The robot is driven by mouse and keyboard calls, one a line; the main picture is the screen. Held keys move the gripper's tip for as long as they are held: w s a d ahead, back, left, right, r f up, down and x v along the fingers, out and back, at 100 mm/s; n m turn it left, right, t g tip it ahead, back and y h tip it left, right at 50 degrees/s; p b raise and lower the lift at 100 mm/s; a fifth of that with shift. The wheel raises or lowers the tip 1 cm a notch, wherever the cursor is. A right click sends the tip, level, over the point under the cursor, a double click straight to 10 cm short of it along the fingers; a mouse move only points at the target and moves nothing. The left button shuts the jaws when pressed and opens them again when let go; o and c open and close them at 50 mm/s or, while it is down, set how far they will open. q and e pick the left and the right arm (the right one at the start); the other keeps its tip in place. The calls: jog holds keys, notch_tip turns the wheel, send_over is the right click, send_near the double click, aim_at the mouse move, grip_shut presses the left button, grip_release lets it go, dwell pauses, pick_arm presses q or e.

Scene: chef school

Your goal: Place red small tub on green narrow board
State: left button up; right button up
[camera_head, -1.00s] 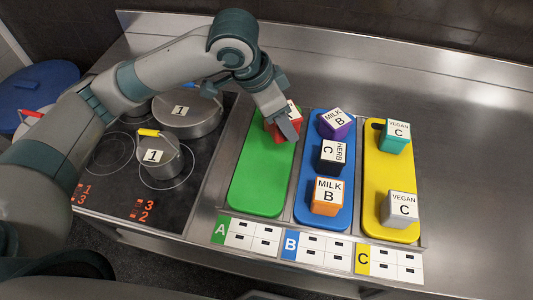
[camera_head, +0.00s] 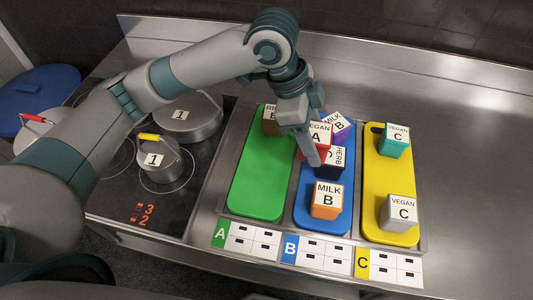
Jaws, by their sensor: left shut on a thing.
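The red small tub (camera_head: 319,134), with a label reading "VEGAN A", is in my left gripper (camera_head: 311,156), which is shut on it. In the picture, the tub and gripper overlap the upper left part of the blue board and partly hide a black tub; their height above it is hard to tell. The green narrow board (camera_head: 260,190) lies to the left, its lower part bare. My right gripper is not in view.
The blue board (camera_head: 320,223) holds purple (camera_head: 337,128), black (camera_head: 331,164) and orange (camera_head: 326,199) tubs. The yellow board (camera_head: 376,180) holds teal (camera_head: 395,140) and grey (camera_head: 398,211) tubs. Pots (camera_head: 158,165) stand on the hob at left. The steel counter at right is clear.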

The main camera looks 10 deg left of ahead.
pick_arm(q)
jog(key=w+a+f+p, duration=0.1)
jog(key=a+f, duration=0.1)
jog(key=a, duration=0.1)
jog(key=w+a+f+p, duration=0.1)
jog(key=a+f, duration=0.1)
jog(key=a, duration=0.1)
jog(key=w+a+f+p, duration=0.1)
jog(key=a+f, duration=0.1)
jog(key=a, duration=0.2)
jog(key=shift+w+a+f, duration=0.15)
jog(key=shift+a+f, duration=0.2)
jog(key=shift+a, duration=0.05)
notch_tip(320, 180, down, 4)
jog(key=shift+r+p, duration=0.25)
jog(key=shift+p, duration=0.75)
jog(key=shift+f, duration=0.25)
jog(key=o, duration=1.3)
jog(key=shift+f, duration=0.1)
